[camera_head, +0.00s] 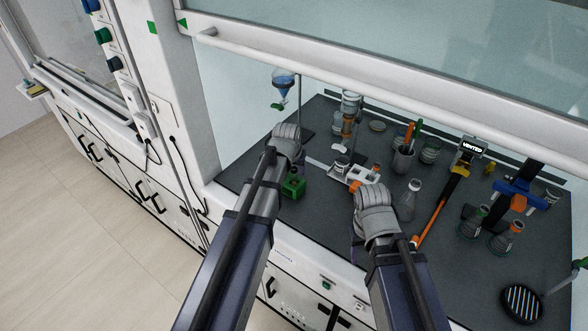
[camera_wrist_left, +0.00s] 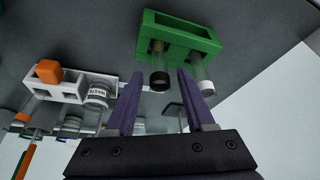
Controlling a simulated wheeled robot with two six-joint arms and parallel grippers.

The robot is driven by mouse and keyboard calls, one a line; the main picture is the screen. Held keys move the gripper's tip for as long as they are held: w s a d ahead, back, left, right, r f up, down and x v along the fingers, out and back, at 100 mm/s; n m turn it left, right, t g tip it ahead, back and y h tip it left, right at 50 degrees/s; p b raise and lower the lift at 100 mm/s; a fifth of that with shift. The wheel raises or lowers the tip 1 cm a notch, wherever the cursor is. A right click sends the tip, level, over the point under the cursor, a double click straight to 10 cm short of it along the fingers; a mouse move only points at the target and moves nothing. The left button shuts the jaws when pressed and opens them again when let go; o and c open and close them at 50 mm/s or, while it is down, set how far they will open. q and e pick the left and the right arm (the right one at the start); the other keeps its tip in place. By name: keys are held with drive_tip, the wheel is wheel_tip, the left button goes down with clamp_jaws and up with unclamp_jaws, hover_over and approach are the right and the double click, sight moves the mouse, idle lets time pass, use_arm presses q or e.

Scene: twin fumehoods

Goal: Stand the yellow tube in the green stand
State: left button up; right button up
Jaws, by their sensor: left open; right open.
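The green stand (camera_head: 293,186) sits on the dark worktop near the hood's front left, just below my left gripper (camera_head: 287,142). In the left wrist view the green stand (camera_wrist_left: 205,40) holds two tubes. One dark-ended tube with brownish-yellow content (camera_wrist_left: 158,66) appears between the open purple fingers of my left gripper (camera_wrist_left: 160,86); I cannot tell whether they touch it. A clear, pale-ended tube (camera_wrist_left: 205,75) is beside it. I cannot be sure which is the yellow tube. My right gripper (camera_head: 372,198) is open over the front of the worktop, its fingertips mostly hidden.
A white rack (camera_head: 350,174) with orange-topped items stands right of the green stand. A flask (camera_head: 409,195), a tool cup (camera_head: 403,158) and an orange-handled hammer (camera_head: 442,205) lie further right. A funnel of blue liquid (camera_head: 284,85) hangs behind my left gripper.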

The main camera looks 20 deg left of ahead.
use_arm(q)
drive_tip(key=shift+r, duration=0.1)
use_arm(e)
drive_tip(key=shift+r, duration=0.1)
use_arm(q)
drive_tip(key=shift+p+v, duration=0.85)
drive_tip(key=p+v, duration=1)
drive_tip(key=v, duration=0.1)
drive_tip(key=s+d+f+m+g, duration=0.1)
drive_tip(key=s+d+m+g, duration=0.1)
drive_tip(key=s+d, duration=0.4)
drive_tip(key=s+d+f+m+g+y, duration=0.1)
drive_tip(key=s+d+m+g, duration=0.1)
drive_tip(key=s+d, duration=0.5)
drive_tip(key=s+g, duration=0.1)
drive_tip(key=s, duration=0.5)
use_arm(e)
wheel_tip(320, 180, up, 11)
use_arm(q)
drive_tip(key=shift+s, duration=0.1)
use_arm(e)
drive_tip(key=shift+r, duration=0.1)
use_arm(q)
wheel_tip(320, 180, down, 11)
drive_tip(key=b, duration=1.1)
drive_tip(key=shift+f+b, duration=0.2)
drive_tip(key=shift+b, duration=0.15)
use_arm(e)
wheel_tip(320, 180, down, 11)
drive_tip(key=shift+f, duration=0.2)
